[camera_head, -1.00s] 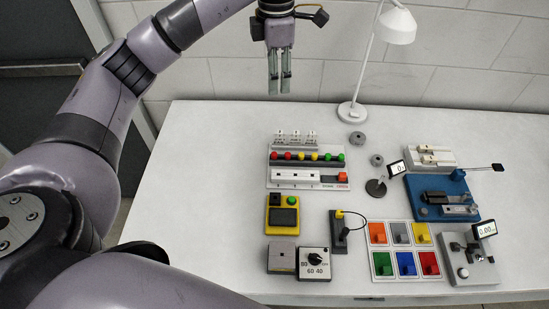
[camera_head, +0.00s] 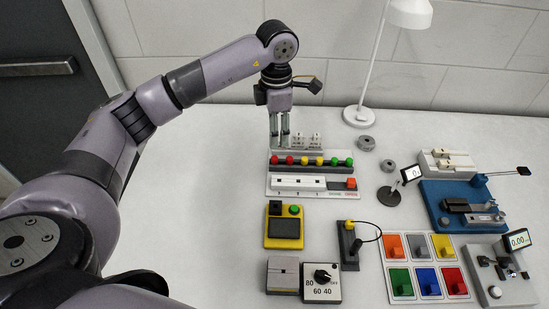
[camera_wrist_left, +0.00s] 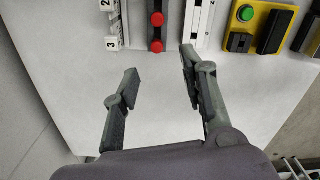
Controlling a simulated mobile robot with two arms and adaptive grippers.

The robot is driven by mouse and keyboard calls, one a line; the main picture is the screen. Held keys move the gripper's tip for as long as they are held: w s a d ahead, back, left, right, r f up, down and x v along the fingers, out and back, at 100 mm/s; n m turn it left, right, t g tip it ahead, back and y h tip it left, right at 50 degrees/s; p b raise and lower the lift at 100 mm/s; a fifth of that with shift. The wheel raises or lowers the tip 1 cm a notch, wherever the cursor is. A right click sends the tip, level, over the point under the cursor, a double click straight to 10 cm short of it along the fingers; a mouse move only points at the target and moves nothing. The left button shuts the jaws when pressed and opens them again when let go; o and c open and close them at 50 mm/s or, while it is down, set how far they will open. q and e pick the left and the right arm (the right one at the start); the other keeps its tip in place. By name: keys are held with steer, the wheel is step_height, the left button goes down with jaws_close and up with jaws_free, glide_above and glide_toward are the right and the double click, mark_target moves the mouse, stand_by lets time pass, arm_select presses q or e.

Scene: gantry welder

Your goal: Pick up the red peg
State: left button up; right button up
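Two red pegs stand at the left end of a dark rack (camera_head: 312,167), at the far left (camera_head: 277,160) and just right of it (camera_head: 290,160). They also show in the left wrist view, one farther up (camera_wrist_left: 157,19) and one nearer my fingers (camera_wrist_left: 156,46). Yellow and green pegs fill the rest of the row. My left gripper (camera_head: 279,142) points down above the rack's left end. In the left wrist view its fingers (camera_wrist_left: 158,66) are apart, with only white table between them. My right gripper is in neither view.
A numbered white holder (camera_head: 306,141) stands behind the rack, and a white slotted block (camera_head: 299,183) lies in front. A yellow button box (camera_head: 284,226) sits nearer, and a lamp base (camera_head: 358,116) stands behind. The table's left part is clear.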

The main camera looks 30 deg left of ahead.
arm_select(q)
glide_above(275, 157)
steer(key=f, duration=0.4)
steer(key=shift+s+d+f+p, duration=0.2)
steer(key=shift+d+p, duration=0.05)
steer(key=shift+p, duration=0.15)
steer(key=f, duration=0.1)
steer(key=f+p, duration=0.1)
steer(key=f, duration=0.1)
steer(key=f+p, duration=0.1)
steer(key=f, duration=0.1)
steer(key=shift+w+a, duration=0.15)
steer(key=shift+a, duration=0.15)
steer(key=shift+f, duration=0.15)
steer(key=shift+c, duration=0.5)
steer(key=c, duration=0.7)
steer(key=shift+c, duration=0.2)
